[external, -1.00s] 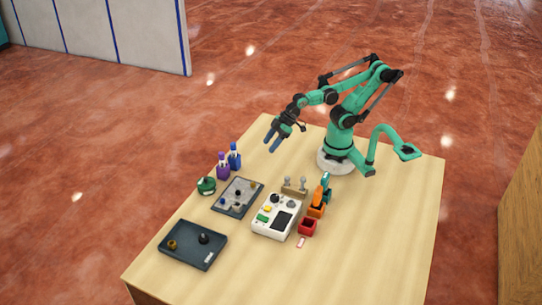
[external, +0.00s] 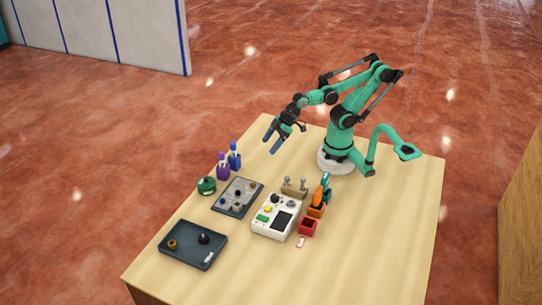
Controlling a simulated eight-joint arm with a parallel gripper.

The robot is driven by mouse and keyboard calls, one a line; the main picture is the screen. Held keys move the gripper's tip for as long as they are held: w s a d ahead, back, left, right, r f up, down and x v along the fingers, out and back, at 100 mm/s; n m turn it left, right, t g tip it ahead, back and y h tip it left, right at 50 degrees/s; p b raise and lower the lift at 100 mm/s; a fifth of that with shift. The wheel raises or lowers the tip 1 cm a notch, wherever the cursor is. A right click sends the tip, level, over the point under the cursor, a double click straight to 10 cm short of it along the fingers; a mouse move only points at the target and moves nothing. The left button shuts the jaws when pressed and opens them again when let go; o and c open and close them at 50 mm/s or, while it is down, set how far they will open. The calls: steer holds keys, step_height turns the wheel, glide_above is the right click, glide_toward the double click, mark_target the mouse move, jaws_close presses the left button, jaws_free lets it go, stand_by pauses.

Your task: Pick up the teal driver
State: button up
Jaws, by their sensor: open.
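A small upright teal item (external: 326,181), which looks like the teal driver, stands at the right of the group of parts, just behind an orange piece (external: 316,209). It is too small to make out its shape fully. My gripper (external: 270,147) is open and empty, with its two blue fingers pointing down and left above the back part of the table. It is well apart from the teal item, up and to its left.
A white control box (external: 285,229) and a red bin (external: 307,227) stand near the teal item. Two grey-topped pegs stand on a tan block (external: 294,194). Purple (external: 223,171) and blue (external: 235,161) bottles, a green round item (external: 206,186) and dark trays (external: 193,257) stand left. The table's (external: 370,250) right side is clear.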

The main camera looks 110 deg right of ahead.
steer(key=shift+r, duration=0.1)
step_height(320, 180, up, 5)
steer(key=m+g, duration=0.7)
steer(key=m, duration=0.2)
glide_above(326, 175)
step_height(326, 175, down, 7)
steer(key=shift+w+f, duration=0.1)
steer(key=shift+f, duration=3.15)
jaws_close()
